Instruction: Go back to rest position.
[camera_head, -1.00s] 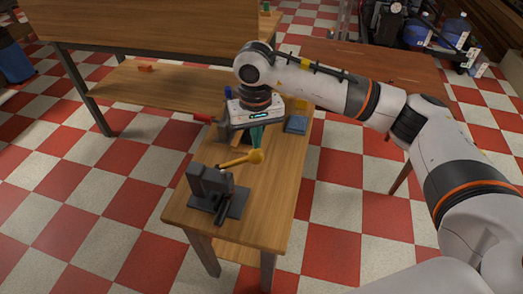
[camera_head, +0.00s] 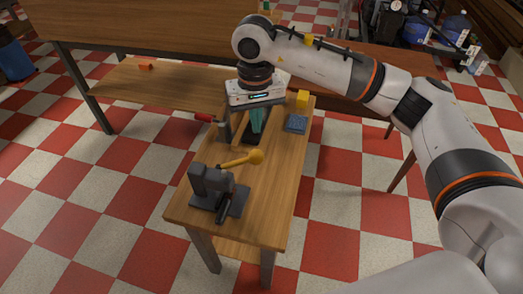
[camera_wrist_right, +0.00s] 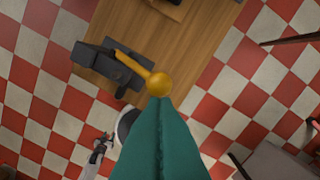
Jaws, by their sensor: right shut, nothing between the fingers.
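My right gripper (camera_head: 254,137) hangs over the middle of the small wooden table (camera_head: 271,207), pointing down, its teal fingers together and empty. In the right wrist view the shut teal fingers (camera_wrist_right: 160,103) fill the lower middle. A yellow tool with a ball end (camera_head: 243,159) lies in front of the gripper, leaning on a dark grey vise-like fixture (camera_head: 212,187). In the right wrist view the ball (camera_wrist_right: 160,84) appears just beyond the fingertips; I cannot tell the height gap. My left gripper is not in view.
A yellow block (camera_head: 302,98) and a blue-grey pad (camera_head: 296,123) are at the table's back right. A red-handled tool (camera_head: 204,117) sticks out at the left edge. A larger workbench (camera_head: 150,85) stands behind left. Checkered floor is open in front.

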